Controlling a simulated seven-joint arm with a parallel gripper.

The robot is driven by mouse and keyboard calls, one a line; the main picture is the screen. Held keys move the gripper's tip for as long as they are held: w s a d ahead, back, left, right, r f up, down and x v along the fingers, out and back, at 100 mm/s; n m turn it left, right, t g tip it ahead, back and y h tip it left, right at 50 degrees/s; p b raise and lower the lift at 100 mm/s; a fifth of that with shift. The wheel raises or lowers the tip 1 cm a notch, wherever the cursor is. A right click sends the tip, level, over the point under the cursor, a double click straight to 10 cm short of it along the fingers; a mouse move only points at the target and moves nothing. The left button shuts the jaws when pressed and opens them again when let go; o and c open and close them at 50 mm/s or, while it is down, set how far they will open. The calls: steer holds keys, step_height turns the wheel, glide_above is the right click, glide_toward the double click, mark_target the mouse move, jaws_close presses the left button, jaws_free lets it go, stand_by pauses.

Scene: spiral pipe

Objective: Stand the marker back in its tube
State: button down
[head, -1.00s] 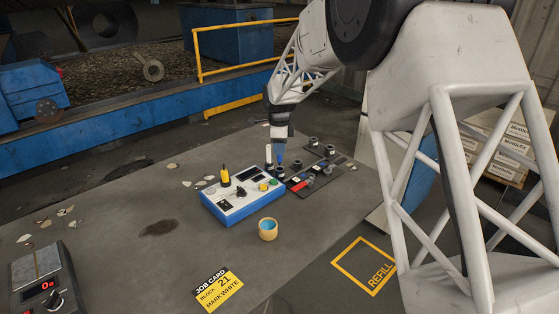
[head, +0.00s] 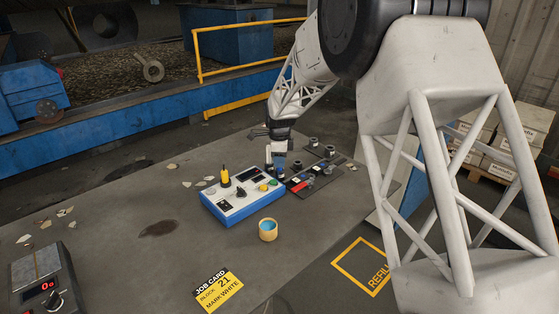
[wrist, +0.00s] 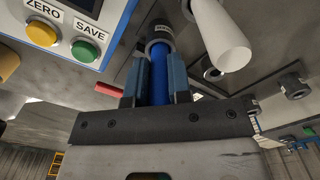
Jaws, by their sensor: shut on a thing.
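My gripper (wrist: 158,80) is shut on a blue marker (wrist: 160,80), which lies between the two blue fingers in the wrist view. The marker's far end meets a dark round tube (wrist: 160,47) with a small pale label. I cannot tell how deep it is in the tube. A white marker-like cylinder (wrist: 222,42) stands beside it on the right. In the head view my gripper (head: 277,165) is low over the table behind the control box, and hides most of what it holds.
The white and blue control box (head: 240,197) with buttons is close by the gripper. More dark tubes (wrist: 292,85) and a dark tray (head: 318,178) are to the right.

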steer(key=shift+f, duration=0.1)
steer(key=c, duration=1.1)
jaws_free()
steer(key=shift+o, duration=0.2)
step_height(320, 180, up, 12)
steer(key=shift+r, duration=0.15)
stand_by(0.4)
